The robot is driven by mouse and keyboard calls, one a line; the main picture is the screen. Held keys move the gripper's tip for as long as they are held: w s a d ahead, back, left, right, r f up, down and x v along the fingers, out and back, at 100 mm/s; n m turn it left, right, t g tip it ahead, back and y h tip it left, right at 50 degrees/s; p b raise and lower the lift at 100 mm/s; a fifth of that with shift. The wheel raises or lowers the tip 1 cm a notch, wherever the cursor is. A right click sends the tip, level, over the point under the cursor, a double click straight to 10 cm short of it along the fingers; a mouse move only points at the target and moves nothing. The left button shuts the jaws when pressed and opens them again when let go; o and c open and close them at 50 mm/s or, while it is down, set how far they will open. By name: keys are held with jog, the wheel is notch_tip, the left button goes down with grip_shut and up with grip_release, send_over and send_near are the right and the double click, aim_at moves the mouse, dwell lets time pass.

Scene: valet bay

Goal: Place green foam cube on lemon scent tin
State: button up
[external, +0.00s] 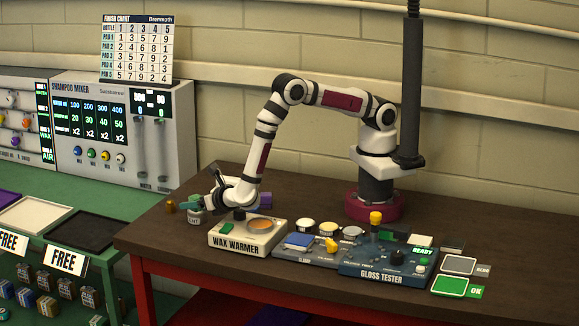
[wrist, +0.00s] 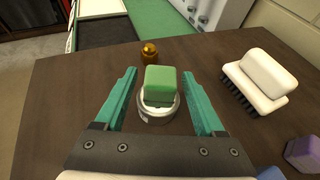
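The green foam cube (wrist: 160,84) sits on top of a small round tin (wrist: 158,113) with a pale rim, between my fingers in the wrist view. My gripper (wrist: 162,88) is open, with a teal finger on each side of the cube and a visible gap on both sides. In the external view my gripper (external: 190,206) is low over the table's left end, at the grey tin (external: 194,217). The tin's label is too small to read surely, so I cannot tell its scent.
A small amber-brown knobbed object (wrist: 150,53) stands just beyond the tin. A white-backed brush (wrist: 262,79) and a purple block (wrist: 304,154) lie to the right in the wrist view. The wax warmer (external: 247,236) stands close to the right of my gripper in the external view.

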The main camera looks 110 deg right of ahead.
jog(key=shift+a+r, duration=0.25)
jog(key=v, duration=1.1)
jog(key=s+d+r+m+g+y, duration=0.2)
jog(key=s+r+m+g+y, duration=0.15)
jog(key=s+r+m, duration=0.4)
jog(key=s+d+r+m+g+y, duration=0.2)
jog(key=s+r+m+g, duration=0.2)
jog(key=s+m, duration=0.5)
jog(key=s+a+r+m+t+y, duration=0.1)
jog(key=s+a+m+y, duration=0.3)
jog(key=s, duration=0.3)
jog(key=s+a+r+m+t+y, duration=0.1)
jog(key=s+a+r+m+y, duration=0.1)
jog(key=s+a+m+y, duration=0.3)
jog(key=s+a+m, duration=0.1)
jog(key=s+m, duration=0.1)
jog(key=shift+s, duration=0.4)
jog(key=shift+a+m, duration=0.15)
jog(key=shift+m, duration=0.1)
